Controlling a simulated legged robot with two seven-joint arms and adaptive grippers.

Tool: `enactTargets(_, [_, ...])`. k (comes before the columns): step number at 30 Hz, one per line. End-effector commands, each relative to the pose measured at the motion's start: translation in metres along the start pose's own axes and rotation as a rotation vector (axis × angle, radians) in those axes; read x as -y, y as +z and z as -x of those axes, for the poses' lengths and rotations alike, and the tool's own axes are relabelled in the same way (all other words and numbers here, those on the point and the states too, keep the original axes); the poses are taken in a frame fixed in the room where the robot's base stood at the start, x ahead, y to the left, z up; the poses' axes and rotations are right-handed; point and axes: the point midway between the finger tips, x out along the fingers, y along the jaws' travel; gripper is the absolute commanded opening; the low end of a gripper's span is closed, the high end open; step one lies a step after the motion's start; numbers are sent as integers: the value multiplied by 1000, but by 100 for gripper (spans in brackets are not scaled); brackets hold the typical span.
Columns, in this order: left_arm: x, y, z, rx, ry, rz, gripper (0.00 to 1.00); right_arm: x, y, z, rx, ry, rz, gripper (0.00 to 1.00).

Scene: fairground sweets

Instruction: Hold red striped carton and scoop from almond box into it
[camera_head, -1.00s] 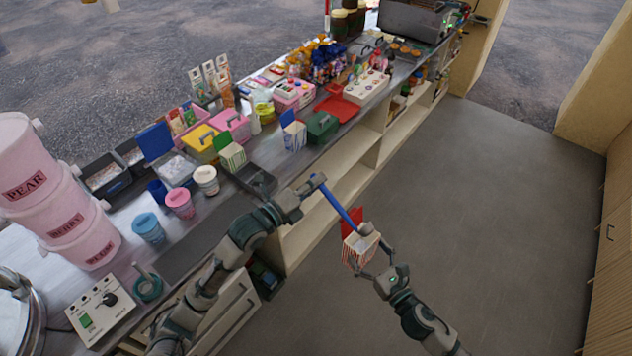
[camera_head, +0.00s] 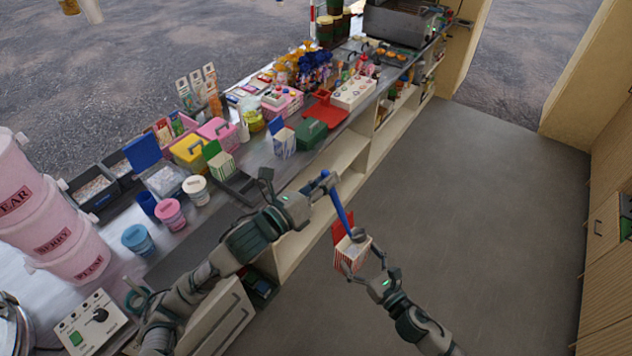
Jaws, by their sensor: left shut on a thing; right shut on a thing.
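My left gripper (camera_head: 319,187) is shut on the blue scoop (camera_head: 341,207). The scoop slants down from the gripper, and its lower end is at the mouth of the red striped carton (camera_head: 349,264). Whether the scoop holds anything is too small to tell. The carton has a raised red flap and is held over the floor in front of the counter. My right gripper (camera_head: 359,270) is shut on the carton from below right. Open boxes with pale contents, one dark (camera_head: 92,190) and one with a blue lid (camera_head: 166,181), stand on the counter; I cannot tell which holds almonds.
The counter (camera_head: 262,152) is crowded with tubs, a green striped carton (camera_head: 221,162), a blue striped carton (camera_head: 283,141) and a dark green box (camera_head: 311,133). Pink drums (camera_head: 58,236) stand at left. Open shelves (camera_head: 345,160) lie below. The floor (camera_head: 470,220) at right is clear.

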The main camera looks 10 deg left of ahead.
Motion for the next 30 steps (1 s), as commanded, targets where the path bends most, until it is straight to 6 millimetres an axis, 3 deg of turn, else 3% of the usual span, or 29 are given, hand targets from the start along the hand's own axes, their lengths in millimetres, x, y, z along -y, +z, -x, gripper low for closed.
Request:
enactTargets(9, [55,-5,0,1,-19,-363,0,0,0,0,1,0,0,65])
enactTargets(15, [76,-9,0,-1,-25,-512,0,0,0,0,1,0,0,65])
enactTargets(30, [84,-11,0,-3,-26,-569,0,0,0,0,1,0,0,65])
